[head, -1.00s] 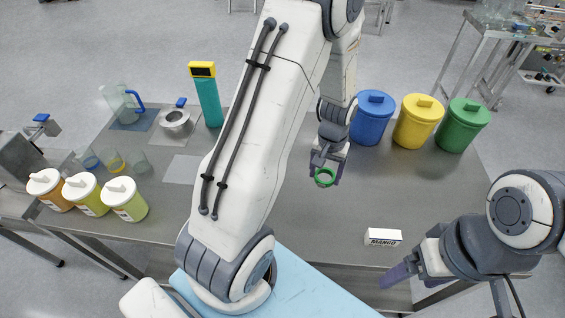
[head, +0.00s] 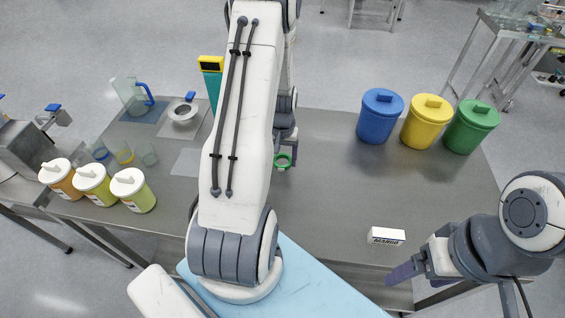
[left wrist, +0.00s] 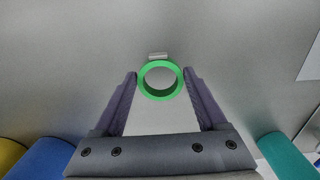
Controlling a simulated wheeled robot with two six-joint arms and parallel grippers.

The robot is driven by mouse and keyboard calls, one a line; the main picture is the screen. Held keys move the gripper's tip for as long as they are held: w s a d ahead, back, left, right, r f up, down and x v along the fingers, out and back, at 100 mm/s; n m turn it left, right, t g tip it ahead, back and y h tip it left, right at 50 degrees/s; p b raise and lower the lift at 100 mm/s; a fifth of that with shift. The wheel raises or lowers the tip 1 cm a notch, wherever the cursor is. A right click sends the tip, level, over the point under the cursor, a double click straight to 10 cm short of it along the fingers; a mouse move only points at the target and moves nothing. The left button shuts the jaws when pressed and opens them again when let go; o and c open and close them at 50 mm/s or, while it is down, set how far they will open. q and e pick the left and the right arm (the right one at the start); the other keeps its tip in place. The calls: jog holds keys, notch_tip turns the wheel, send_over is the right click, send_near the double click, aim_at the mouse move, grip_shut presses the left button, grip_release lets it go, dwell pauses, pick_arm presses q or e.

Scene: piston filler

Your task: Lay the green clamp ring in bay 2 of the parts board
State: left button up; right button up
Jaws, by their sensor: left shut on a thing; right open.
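The green clamp ring (head: 280,161) is held above the grey table by my left gripper (head: 286,154), in the middle of the head view. In the left wrist view the ring (left wrist: 160,97) sits between the two fingertips of my left gripper (left wrist: 160,80), which touch it on both sides. Its open hole faces the camera. My right gripper (head: 402,273) is open and empty at the table's front right. I cannot make out a parts board or numbered bays; a bare light grey panel (head: 186,162) lies left of my left arm, partly hidden by it.
Blue (head: 378,120), yellow (head: 422,125) and green (head: 470,130) lidded bins stand at the back right. A white box (head: 386,236) lies near the front edge. A jug (head: 130,95), steel bowl (head: 183,114), teal device (head: 213,85) and white-lidded jars (head: 133,190) stand left. The table's centre right is clear.

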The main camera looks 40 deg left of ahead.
pick_arm(q)
jog(key=shift+f, duration=1.5)
jog(key=shift+f, duration=0.15)
jog(key=o, duration=1.4)
jog(key=shift+c, duration=0.2)
